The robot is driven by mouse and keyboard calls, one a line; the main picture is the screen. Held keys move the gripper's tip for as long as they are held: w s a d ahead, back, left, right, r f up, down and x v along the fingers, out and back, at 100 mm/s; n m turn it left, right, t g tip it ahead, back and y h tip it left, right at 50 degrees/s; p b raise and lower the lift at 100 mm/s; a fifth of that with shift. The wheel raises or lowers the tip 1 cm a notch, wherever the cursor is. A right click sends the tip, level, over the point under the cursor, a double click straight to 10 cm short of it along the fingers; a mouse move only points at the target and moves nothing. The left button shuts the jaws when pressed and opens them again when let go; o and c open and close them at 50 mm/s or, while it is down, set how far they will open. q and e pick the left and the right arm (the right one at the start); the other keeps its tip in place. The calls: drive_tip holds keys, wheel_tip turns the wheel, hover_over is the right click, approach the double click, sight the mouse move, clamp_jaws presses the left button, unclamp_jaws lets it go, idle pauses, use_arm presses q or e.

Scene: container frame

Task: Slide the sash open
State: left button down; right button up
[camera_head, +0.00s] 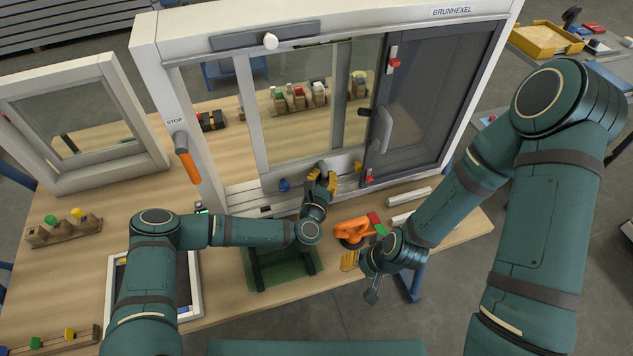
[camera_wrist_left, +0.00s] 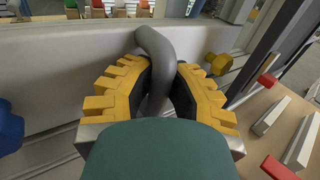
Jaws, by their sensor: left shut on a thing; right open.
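The sliding sash, a glass pane in a pale frame (camera_head: 247,110), sits in the middle of the large white frame (camera_head: 150,60). To its left is a gap through which the table shows. A curved grey handle stands on the sash's lower rail; it shows in the left wrist view (camera_wrist_left: 160,60). My left gripper (camera_head: 322,181) is shut around this handle, with yellow fingers on both sides (camera_wrist_left: 160,92). A blue knob (camera_head: 284,185) and a yellow knob (camera_wrist_left: 218,63) flank the handle. My right gripper (camera_head: 371,287) is open and low, apart from the frame.
A dark door (camera_head: 430,95) with a grey pull and red catches fills the frame's right side. An orange lever (camera_head: 187,160) is on the left post. A smaller window frame (camera_head: 85,110) stands left. An orange tool (camera_head: 352,230) lies near my right gripper. Block racks (camera_head: 298,98) stand behind.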

use_arm(q)
drive_tip(key=shift+w+d+f, duration=0.1)
drive_tip(key=shift+w+d, duration=0.05)
drive_tip(key=shift+d, duration=0.65)
drive_tip(key=c, duration=1.2)
unclamp_jaws()
drive_tip(key=shift+a, duration=0.1)
drive_tip(key=shift+o, duration=0.2)
drive_tip(key=v, duration=1.2)
drive_tip(key=shift+o, duration=1.4)
